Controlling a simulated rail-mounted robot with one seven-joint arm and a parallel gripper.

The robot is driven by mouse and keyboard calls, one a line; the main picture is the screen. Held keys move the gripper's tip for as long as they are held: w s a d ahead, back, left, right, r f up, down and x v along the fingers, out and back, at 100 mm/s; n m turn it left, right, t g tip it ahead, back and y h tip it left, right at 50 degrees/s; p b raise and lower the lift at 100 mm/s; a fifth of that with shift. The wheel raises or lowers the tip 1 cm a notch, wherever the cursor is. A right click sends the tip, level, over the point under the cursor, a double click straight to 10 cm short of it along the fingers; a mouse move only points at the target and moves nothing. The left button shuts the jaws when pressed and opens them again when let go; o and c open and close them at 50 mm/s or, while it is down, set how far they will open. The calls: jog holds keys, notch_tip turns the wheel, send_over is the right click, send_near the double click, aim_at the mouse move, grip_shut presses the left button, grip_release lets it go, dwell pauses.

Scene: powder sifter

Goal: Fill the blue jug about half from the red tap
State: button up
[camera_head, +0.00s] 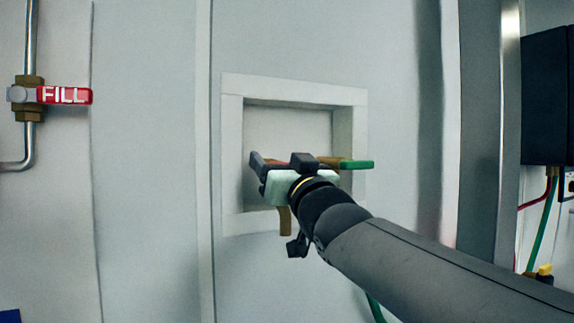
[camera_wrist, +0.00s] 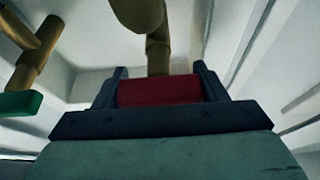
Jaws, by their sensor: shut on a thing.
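My gripper (camera_head: 280,164) is at the recess in the wall, its fingers on the red tap's handle. In the wrist view the red tap handle (camera_wrist: 160,91) sits between the two dark fingers, and the gripper is shut on it. A brass pipe (camera_wrist: 157,50) rises behind the handle. In the head view my gripper mostly hides the red tap, and a brass spout (camera_head: 285,219) hangs below it. The blue jug is not clearly seen; only a blue patch (camera_head: 9,316) shows at the bottom left corner, and I cannot tell what it is.
A green tap handle (camera_head: 356,165) is close to the right of my gripper. The recess has a pale raised frame (camera_head: 232,150). A red FILL lever (camera_head: 64,95) is on a pipe at the far left. A dark box (camera_head: 546,95) hangs at the right.

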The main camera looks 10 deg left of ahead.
jog(key=m+b, duration=0.1)
jog(key=m+t+h+b, duration=0.1)
jog(key=shift+f+b, duration=0.25)
jog(key=shift+b, duration=0.15)
jog(key=m, duration=0.1)
jog(key=m+h+b, duration=0.1)
jog(key=shift+w+d+r+m+t, duration=0.1)
jog(key=shift+d+m+t, duration=0.05)
jog(key=shift+m+t, duration=0.15)
jog(key=m+h+p, duration=0.1)
jog(key=m+p, duration=0.1)
jog(key=m, duration=0.1)
jog(key=shift+r+h, duration=0.4)
jog(key=shift+m+h+p, duration=0.4)
jog(key=shift+m+p, duration=0.5)
jog(key=shift+p, duration=0.05)
jog(key=shift+f+m+p, duration=0.25)
jog(key=shift+m+p, duration=0.45)
jog(key=shift+m, duration=0.1)
jog(key=shift+t+h, duration=0.3)
jog(key=shift+h, duration=0.1)
jog(key=o, duration=1)
jog(key=shift+d+f, duration=0.1)
